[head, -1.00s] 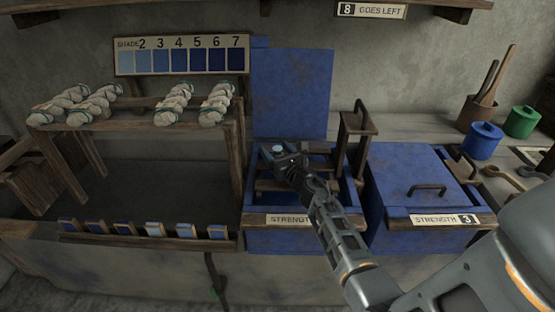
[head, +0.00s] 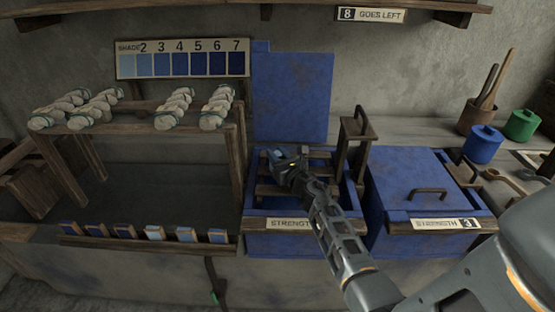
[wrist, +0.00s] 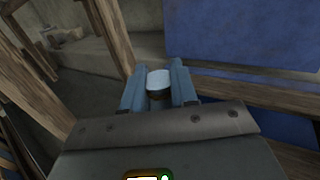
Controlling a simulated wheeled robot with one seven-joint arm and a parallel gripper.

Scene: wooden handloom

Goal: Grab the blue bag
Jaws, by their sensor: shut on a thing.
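I see no thing that is clearly a blue bag. My gripper (wrist: 159,88) is shut on a small pale blue, round-topped object (wrist: 159,78), with a darker part below its top. In the head view, my gripper (head: 276,156) is over the open blue box (head: 255,241), whose lid (head: 292,98) stands upright behind it. The box has wooden bars across its opening and a label reading STRENGTH, partly hidden by my arm. The held object is too small and covered in the head view to make out its full shape.
A closed blue box (head: 415,175) labelled STRENGTH 3 stands at right. A wooden rack (head: 140,128) with pale skeins is at left, below a shade card (head: 182,64). A wooden upright (head: 352,145) stands at the open box's right edge. Blue (head: 482,143) and green (head: 522,124) pots stand far right.

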